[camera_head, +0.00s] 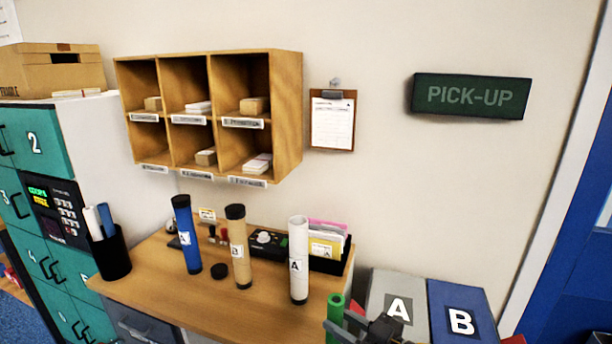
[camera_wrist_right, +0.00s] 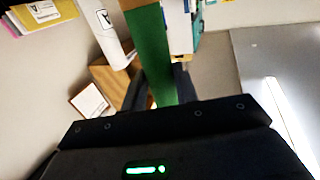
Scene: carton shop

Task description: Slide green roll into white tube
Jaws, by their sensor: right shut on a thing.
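The white tube (camera_head: 299,262) stands upright on the wooden counter, with a label "A" facing me. It also shows tilted at the upper left of the right wrist view (camera_wrist_right: 104,35). The green roll (camera_head: 335,312) is at the bottom of the head view, right of and lower in the picture than the tube, apart from it. My right gripper (camera_head: 350,325) is shut on the green roll, which runs up from between the fingers in the right wrist view (camera_wrist_right: 150,55). The roll's lower end is out of the head view. My left gripper is not in view.
A blue tube (camera_head: 187,235) and a brown tube (camera_head: 239,250) stand left of the white tube, with a black cap (camera_head: 220,270) between them. A file holder (camera_head: 328,252) stands behind right. Boxes A (camera_head: 388,285) and B (camera_head: 455,296) are at right. The counter's front is clear.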

